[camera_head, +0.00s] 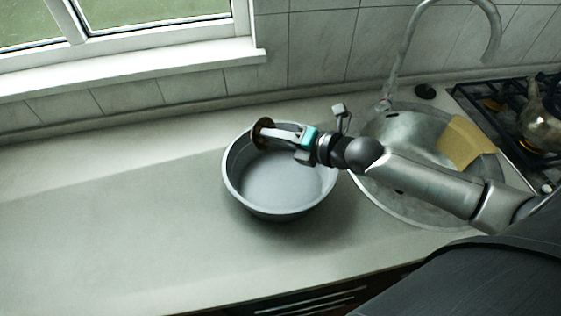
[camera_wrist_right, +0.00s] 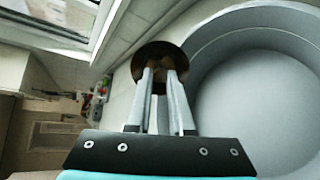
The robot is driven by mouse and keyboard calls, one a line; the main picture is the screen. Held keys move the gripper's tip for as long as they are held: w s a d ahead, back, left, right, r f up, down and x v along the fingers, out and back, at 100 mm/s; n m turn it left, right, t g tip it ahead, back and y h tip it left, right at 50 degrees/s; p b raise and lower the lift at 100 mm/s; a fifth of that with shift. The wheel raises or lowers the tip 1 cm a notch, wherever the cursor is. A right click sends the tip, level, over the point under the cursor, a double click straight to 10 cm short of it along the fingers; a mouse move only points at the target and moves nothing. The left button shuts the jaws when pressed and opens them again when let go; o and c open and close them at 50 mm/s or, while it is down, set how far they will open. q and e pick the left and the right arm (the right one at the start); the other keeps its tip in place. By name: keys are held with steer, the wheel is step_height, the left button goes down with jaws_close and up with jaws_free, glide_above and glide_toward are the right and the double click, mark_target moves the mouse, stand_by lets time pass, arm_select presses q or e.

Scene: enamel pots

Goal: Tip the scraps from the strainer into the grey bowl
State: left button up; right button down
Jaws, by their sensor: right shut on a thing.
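The grey bowl (camera_head: 280,205) stands on the counter left of the sink, and its visible floor looks bare. In the wrist view the bowl (camera_wrist_right: 262,100) fills the right side. My right gripper (camera_head: 270,134) reaches over the bowl from the right and is shut on the strainer, a small dark brown round piece (camera_head: 261,132) at the bowl's far left rim. In the wrist view the strainer (camera_wrist_right: 160,49) is beyond my fingertips (camera_wrist_right: 160,78), which cover part of it. I cannot make out scraps. My left gripper is out of view.
A round steel sink (camera_head: 385,125) with a tap (camera_head: 403,60) and a yellow cloth or board (camera_head: 462,142) is right of the bowl. A stove with a kettle (camera_head: 542,118) is at far right. The counter (camera_head: 110,215) left of the bowl is clear.

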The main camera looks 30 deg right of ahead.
steer(key=shift+s+d+f+t+b, duration=0.1)
steer(key=shift+s+d+t+b, duration=0.25)
steer(key=shift+b, duration=0.35)
steer(key=shift+s+d+f+t+y+b, duration=0.1)
steer(key=shift+s+d+t+y+b, duration=0.1)
steer(key=shift+s+t+b, duration=0.25)
steer(key=shift+s+d+t+y+b, duration=0.1)
steer(key=shift+s+t+y+b, duration=0.15)
steer(key=shift+b, duration=0.35)
steer(key=shift+s+d+f+t+y+b, duration=0.1)
steer(key=shift+s+f+t+y+b, duration=0.2)
steer(key=shift+t+b, duration=0.8)
steer(key=shift+s+d+r+t+y+b, duration=0.1)
steer(key=shift+s+r+t+y+b, duration=0.15)
steer(key=shift+b, duration=0.25)
steer(key=shift+d+r+t+y+b, duration=0.1)
steer(key=shift+r+y+b, duration=0.15)
steer(key=shift+b, duration=0.25)
steer(key=shift+r, duration=0.35)
steer(key=shift+s+r+t, duration=0.1)
steer(key=shift+r+t, duration=0.05)
steer(key=shift+t, duration=0.25)
